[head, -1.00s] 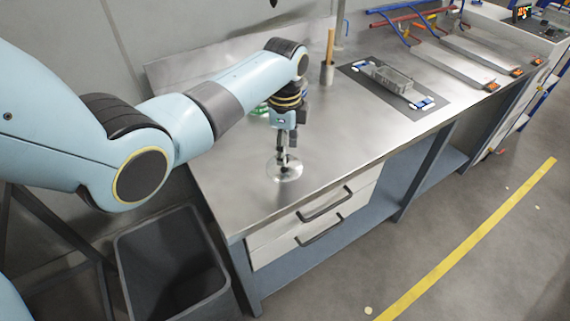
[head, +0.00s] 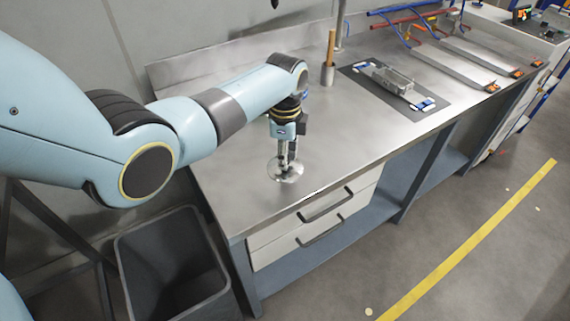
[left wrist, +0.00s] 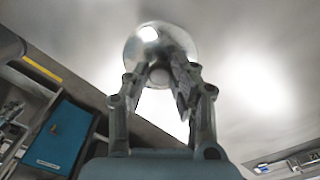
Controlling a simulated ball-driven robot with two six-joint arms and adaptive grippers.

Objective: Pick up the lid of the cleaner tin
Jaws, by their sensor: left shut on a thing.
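The lid (head: 291,174) is a round, shiny metal disc with a small knob. It is low over the near left part of the steel worktop; I cannot tell if it touches the top. My left gripper (head: 283,165) points down and is shut on the lid's knob. In the left wrist view the lid (left wrist: 150,36) lies beyond the fingers, and the gripper (left wrist: 160,80) has its tips on either side of the knob. The cleaner tin cannot be made out. My right gripper is not in view.
The steel worktop (head: 345,133) is clear to the right of the lid. A cup with a wooden handle (head: 328,72) stands behind. A dark bin (head: 146,243) stands on the floor at left.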

